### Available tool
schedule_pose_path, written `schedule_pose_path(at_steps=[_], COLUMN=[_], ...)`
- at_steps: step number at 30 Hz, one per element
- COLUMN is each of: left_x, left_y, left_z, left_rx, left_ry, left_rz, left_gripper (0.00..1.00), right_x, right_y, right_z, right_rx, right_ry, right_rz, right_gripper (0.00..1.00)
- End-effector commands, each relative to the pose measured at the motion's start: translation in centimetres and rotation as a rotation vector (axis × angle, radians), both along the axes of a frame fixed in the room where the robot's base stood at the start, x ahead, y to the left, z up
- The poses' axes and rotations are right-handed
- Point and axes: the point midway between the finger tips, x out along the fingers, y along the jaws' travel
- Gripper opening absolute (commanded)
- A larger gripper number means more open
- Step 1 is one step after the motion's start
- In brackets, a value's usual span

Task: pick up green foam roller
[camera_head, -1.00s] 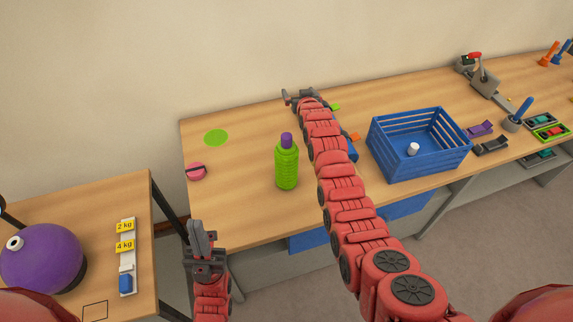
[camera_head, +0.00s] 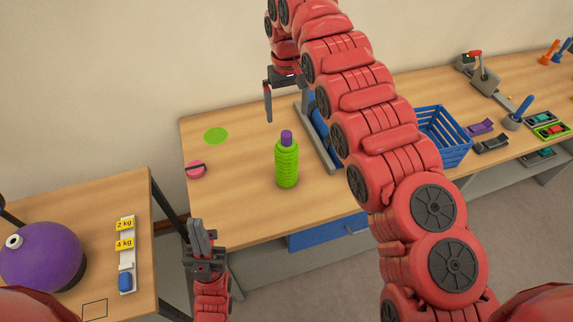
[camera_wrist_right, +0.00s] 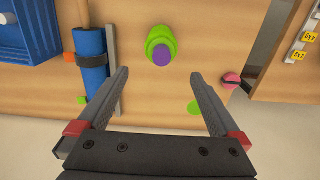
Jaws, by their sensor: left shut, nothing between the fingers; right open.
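The green foam roller (camera_head: 287,168) is a ridged green cylinder with a purple top, standing upright on the wooden table. In the right wrist view it (camera_wrist_right: 153,38) shows from above, ahead of the fingertips and roughly between them. My right gripper (camera_head: 285,106) is open and empty, above and behind the roller in the head view, apart from it. Its two spread fingers also show in the right wrist view (camera_wrist_right: 160,75). My left gripper (camera_head: 197,232) is shut and empty at the table's front left edge.
A blue roller (camera_wrist_right: 89,62) lies beside a grey bar (camera_wrist_right: 112,65), near the green roller. A blue crate (camera_head: 452,145) stands further right. A pink object (camera_head: 195,169) and a flat green disc (camera_head: 216,135) lie left. A side table holds a purple ball (camera_head: 45,258).

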Motion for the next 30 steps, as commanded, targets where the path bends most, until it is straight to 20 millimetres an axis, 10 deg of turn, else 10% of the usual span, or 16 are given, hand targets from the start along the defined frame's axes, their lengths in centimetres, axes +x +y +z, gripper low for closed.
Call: schedule_pose_path(at_steps=[30], left_x=[0.0], left_y=[0.0], left_z=[5.7], left_rx=[0.000], left_ry=[-0.001], left_rz=[0.000], left_gripper=[0.00], right_x=[-0.4], right_y=[0.2], right_z=[-11.7], right_rx=[0.003], right_ry=[-0.001], right_rz=[0.001], right_gripper=[1.00])
